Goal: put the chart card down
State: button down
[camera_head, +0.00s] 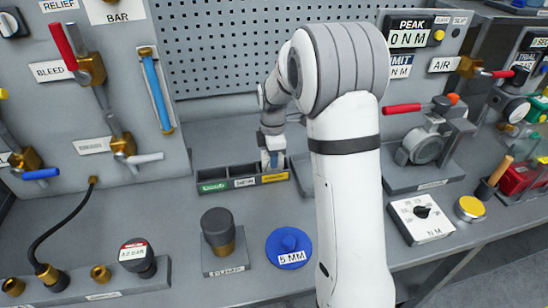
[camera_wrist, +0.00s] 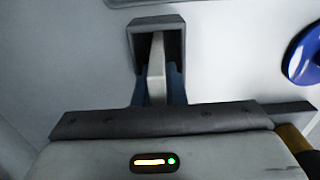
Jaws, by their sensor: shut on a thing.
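My gripper (camera_head: 273,158) points down at the back of the bench, at the right-hand, yellow-labelled end of a dark three-part tray (camera_head: 243,182). In the wrist view my gripper (camera_wrist: 158,85) is shut on a narrow pale slab, seen edge-on, which appears to be the chart card (camera_wrist: 157,65). A dark square frame surrounds the slab's far end there. I cannot tell whether the card touches anything below. In the head view the card cannot be made out.
A blue round piece marked 5 MM (camera_head: 289,247) and a dark-topped pump fitting (camera_head: 218,232) stand in front of the tray. A clamp-like device (camera_head: 425,145) and dial box (camera_head: 421,217) are to the right. Bare bench lies left of the tray.

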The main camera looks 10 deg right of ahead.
jog(key=shift+f, duration=0.2)
jog(key=c, duration=1.8)
grip_release()
jog(key=shift+o, duration=0.2)
jog(key=shift+r, duration=0.1)
notch_tip(320, 180, up, 12)
jog(key=shift+r, duration=0.1)
jog(key=s+m+t, duration=0.2)
jog(key=s+m, duration=1.6)
jog(key=s, duration=1)
jog(key=shift+d+f+t, duration=0.3)
jog(key=shift+f+t, duration=0.1)
jog(key=shift+f, duration=0.05)
